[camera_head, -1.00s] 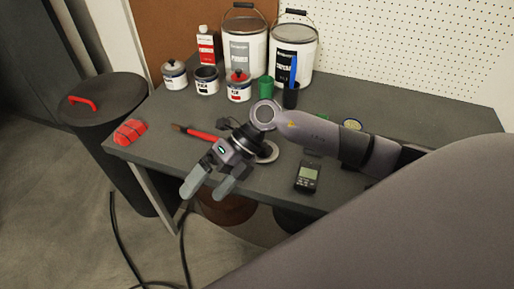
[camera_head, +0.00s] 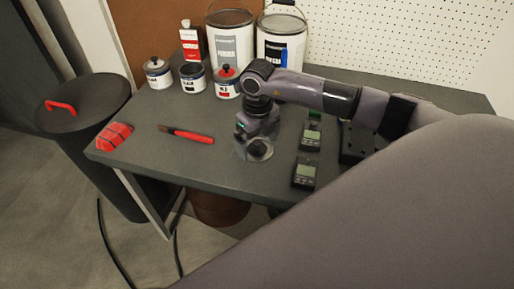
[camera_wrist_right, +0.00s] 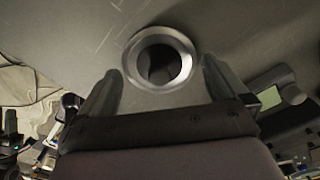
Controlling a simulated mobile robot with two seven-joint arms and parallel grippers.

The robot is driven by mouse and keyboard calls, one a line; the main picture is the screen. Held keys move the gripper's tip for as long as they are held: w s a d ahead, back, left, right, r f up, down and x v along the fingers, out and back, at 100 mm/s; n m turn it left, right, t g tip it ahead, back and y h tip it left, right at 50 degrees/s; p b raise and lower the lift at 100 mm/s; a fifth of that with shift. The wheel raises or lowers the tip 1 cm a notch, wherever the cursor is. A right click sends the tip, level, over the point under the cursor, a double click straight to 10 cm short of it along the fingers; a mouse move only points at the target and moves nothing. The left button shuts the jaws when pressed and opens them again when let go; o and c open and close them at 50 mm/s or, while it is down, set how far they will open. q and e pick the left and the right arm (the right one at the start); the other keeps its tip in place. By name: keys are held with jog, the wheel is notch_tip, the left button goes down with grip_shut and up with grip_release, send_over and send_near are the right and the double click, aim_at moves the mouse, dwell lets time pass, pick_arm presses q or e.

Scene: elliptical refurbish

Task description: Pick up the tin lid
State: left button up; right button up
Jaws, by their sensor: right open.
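The tin lid (camera_head: 259,151) lies flat on the grey table, a small round metal disc with a dark middle. In the right wrist view the tin lid (camera_wrist_right: 158,60) shows as a bright silver ring around a dark centre. My right gripper (camera_head: 252,144) points down over the lid, its fingers partly overlapping it in the head view. In the right wrist view my right gripper (camera_wrist_right: 160,80) is open and empty, with the ring between and just beyond its fingertips. Whether the fingers touch the lid cannot be told. My left gripper is not in view.
A red-handled brush (camera_head: 187,134) and a red block (camera_head: 115,136) lie to the left. Small tins (camera_head: 193,78) and large paint buckets (camera_head: 230,42) stand behind. Dark handheld meters (camera_head: 305,172) lie close on the right. The table's front edge is near.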

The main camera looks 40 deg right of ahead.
jog(key=shift+f, duration=0.4)
jog(key=c, duration=0.7)
jog(key=shift+r, duration=0.15)
